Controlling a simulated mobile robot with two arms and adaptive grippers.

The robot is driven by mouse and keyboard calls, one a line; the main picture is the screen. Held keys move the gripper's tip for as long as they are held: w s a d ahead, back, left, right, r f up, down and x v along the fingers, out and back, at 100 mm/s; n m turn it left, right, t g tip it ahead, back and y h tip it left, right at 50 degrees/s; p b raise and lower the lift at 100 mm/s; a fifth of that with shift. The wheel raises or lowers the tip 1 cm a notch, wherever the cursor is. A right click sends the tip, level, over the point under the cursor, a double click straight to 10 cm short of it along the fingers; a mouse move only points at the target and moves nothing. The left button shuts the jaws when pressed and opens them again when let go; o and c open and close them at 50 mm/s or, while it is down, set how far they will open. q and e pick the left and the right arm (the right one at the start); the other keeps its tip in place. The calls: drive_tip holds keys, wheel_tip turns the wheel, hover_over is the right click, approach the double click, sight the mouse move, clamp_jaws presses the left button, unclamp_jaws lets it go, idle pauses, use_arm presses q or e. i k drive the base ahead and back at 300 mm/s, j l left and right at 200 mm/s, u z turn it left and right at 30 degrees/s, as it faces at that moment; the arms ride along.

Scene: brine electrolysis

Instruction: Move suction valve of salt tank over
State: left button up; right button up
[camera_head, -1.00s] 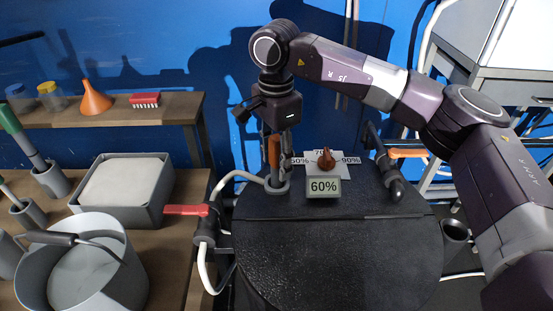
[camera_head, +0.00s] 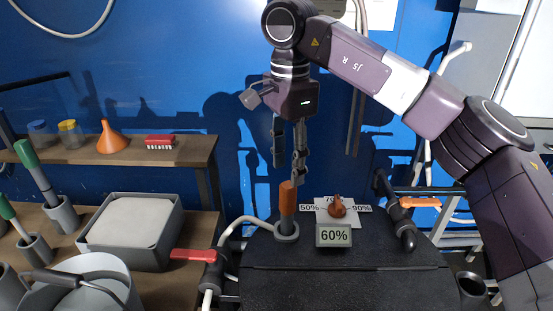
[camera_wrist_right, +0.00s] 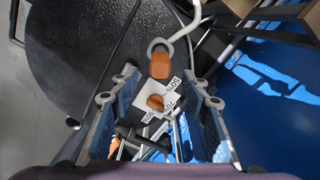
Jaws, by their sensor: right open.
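The black tank (camera_head: 340,288) has a rounded lid. An orange upright handle (camera_head: 288,197) stands in a grey collar at its back left, with a white hose joining there. In the right wrist view the orange handle (camera_wrist_right: 160,66) lies ahead of the fingers. My right gripper (camera_head: 289,166) is open and empty, pointing down just above the handle. A red-lever valve (camera_head: 193,255) is at the tank's left, and an orange-lever valve (camera_head: 420,202) at its right. I cannot tell by sight which is the suction valve. My left gripper is not in view.
An orange knob (camera_head: 337,206) sits on a white percentage plate behind a "60%" sign (camera_head: 333,236). A shelf behind holds an orange funnel (camera_head: 111,138).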

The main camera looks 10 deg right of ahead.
sight(210, 256)
drive_tip(key=k+l, duration=1.25)
